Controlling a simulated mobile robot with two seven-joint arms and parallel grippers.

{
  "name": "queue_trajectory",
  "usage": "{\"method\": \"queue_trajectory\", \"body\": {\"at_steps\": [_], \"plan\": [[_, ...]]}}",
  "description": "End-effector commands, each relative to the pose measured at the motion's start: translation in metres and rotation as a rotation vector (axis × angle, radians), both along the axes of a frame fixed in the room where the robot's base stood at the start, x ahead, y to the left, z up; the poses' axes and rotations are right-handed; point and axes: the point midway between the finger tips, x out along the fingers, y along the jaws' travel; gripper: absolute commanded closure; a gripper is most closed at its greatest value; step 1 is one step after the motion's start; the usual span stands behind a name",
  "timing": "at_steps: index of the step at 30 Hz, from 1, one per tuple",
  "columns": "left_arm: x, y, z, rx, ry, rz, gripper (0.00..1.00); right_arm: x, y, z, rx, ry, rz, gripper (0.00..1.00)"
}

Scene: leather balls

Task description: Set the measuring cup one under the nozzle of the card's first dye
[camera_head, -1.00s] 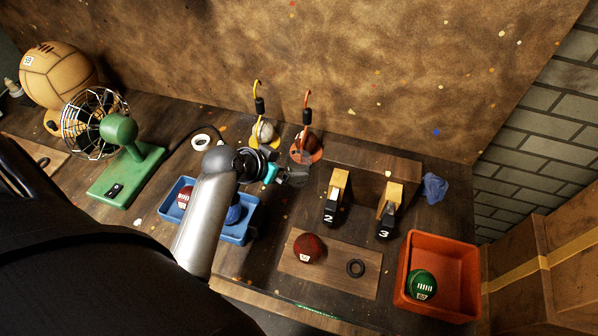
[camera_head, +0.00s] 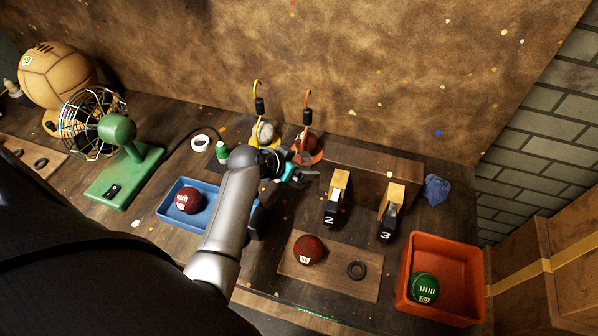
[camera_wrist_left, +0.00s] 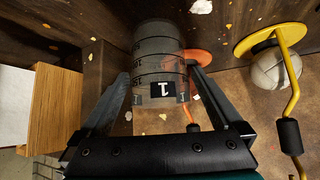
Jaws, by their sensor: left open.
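Measuring cup one (camera_wrist_left: 160,65), clear grey with a black "1" label, stands between the spread fingers of my left gripper (camera_wrist_left: 162,95) in the left wrist view. The fingers flank it, and I cannot tell whether either touches it. In the head view my left gripper (camera_head: 306,172) is in front of the orange nozzle (camera_head: 307,105) and its orange base (camera_head: 314,157), and largely hides the cup. A yellow nozzle (camera_head: 258,90) stands to the left, with a pale ball (camera_head: 265,132) at its foot. I cannot make out the card. My right gripper is not in view.
A blue tray (camera_head: 166,211), a dark red ball (camera_head: 309,249) on a board, an orange bin (camera_head: 440,246) and a green fan (camera_head: 118,130) surround the workspace.

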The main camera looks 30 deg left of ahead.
Motion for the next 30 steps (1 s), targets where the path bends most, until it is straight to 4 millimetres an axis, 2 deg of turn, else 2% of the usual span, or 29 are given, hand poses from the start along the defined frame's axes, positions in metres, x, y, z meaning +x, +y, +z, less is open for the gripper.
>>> {"method": "queue_trajectory", "body": {"at_steps": [2,24,30], "plan": [[-0.0002,0.0,0.0001,0.0,0.0,0.0,0.05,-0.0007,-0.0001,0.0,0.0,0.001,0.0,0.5],[-0.0003,0.0003,0.0004,0.0,0.0,0.0,0.88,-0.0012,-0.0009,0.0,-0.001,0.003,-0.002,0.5],[-0.0002,0.0003,0.0017,0.001,0.0,-0.001,0.88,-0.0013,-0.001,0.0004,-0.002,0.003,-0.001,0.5]]}}
